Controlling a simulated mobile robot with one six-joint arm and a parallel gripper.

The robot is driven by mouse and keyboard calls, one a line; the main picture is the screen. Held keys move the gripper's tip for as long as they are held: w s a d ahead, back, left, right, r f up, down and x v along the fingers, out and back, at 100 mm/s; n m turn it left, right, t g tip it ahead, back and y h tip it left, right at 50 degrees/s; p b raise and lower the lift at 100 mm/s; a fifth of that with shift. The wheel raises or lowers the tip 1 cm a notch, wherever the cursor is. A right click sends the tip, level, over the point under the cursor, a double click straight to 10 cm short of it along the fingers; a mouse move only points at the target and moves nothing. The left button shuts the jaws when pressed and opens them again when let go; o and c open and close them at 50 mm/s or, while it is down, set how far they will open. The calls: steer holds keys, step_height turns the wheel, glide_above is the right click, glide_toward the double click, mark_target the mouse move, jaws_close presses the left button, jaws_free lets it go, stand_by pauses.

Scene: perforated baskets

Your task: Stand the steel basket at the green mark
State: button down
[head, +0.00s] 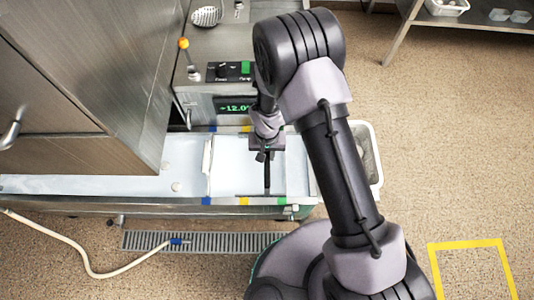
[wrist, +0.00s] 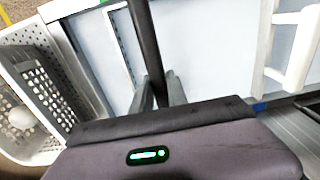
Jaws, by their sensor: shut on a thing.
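My gripper (head: 267,155) reaches down over the shallow pale-blue trough and is shut on a dark bar (head: 267,178). The bar, which looks like the steel basket's handle, also runs between my fingers in the wrist view (wrist: 147,40). The basket's body is hard to make out; a thin grey metal edge (wrist: 119,45) shows beside the bar in the wrist view. The green mark (head: 282,201) is on the trough's front edge, at the right end. The bar is slightly left of it, between the yellow mark (head: 243,201) and the green one.
A blue mark (head: 207,201) is farther left. A white frame (head: 207,156) stands across the trough there; it also shows in the wrist view (wrist: 267,45). A white perforated tub (wrist: 85,80) stands right of the trough. A steel cabinet (head: 100,85) covers the left side.

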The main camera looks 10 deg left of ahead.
steer(key=shift+f, duration=0.3)
steer(key=c, duration=1.2)
jaws_free()
steer(key=shift+c, duration=0.2)
step_height(320, 180, up, 18)
steer(key=p, duration=0.6)
steer(key=shift+f+p, duration=0.25)
steer(key=shift+p, duration=0.05)
